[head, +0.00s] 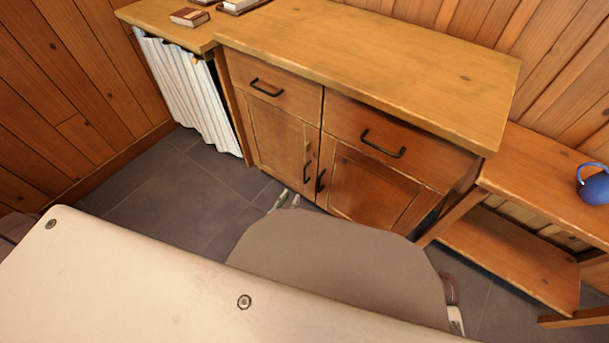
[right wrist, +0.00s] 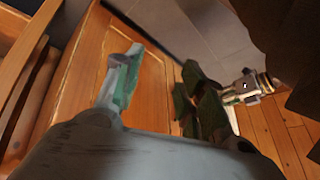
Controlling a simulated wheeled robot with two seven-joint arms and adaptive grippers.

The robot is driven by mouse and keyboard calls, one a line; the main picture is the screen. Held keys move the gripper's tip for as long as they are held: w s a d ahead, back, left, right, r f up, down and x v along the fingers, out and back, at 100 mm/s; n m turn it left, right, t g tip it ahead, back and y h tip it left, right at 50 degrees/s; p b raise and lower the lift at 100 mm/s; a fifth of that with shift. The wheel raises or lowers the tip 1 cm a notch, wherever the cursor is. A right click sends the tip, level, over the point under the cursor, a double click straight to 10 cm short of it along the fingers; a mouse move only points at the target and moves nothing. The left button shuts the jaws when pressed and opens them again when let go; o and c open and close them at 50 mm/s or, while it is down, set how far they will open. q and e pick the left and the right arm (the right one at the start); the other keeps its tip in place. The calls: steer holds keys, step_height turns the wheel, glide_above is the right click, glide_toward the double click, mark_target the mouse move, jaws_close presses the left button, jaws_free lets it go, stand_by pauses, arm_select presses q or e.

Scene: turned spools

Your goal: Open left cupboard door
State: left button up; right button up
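The left cupboard door (head: 277,148) is a wooden panel under the left drawer and looks shut. My right gripper (right wrist: 160,92) is open in the right wrist view, with a teal finger and a dark green finger apart. Wooden panelling shows between and behind them, and nothing is held.
The right cupboard door (head: 365,187) looks shut, with its handle (head: 320,180) close beside the left one. Two drawers sit above. A striped curtain (head: 190,92) hangs at left. A wooden bench (head: 550,180) with a blue kettle (head: 594,185) stands at right. Grey tile floor (head: 190,185) is clear at left.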

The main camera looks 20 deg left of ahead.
mark_target(305, 182)
arm_select(q)
steer(key=shift+w+d+b, duration=0.35)
steer(key=shift+w+b, duration=0.4)
steer(key=shift+w, duration=1.45)
steer(key=shift+w+d+b, duration=0.35)
steer(key=shift+w+b, duration=0.45)
steer(key=shift+w, duration=1.35)
steer(key=shift+w+d+b, duration=0.35)
steer(key=shift+w+b, duration=0.4)
steer(key=shift+w, duration=1.45)
arm_select(e)
step_height(305, 182, down, 8)
steer(key=a+t+y, duration=0.1)
steer(key=shift+w+a+r+m, duration=0.15)
steer(key=shift+w+a+m, duration=0.05)
steer(key=shift+a+m, duration=0.1)
arm_select(q)
jaws_close()
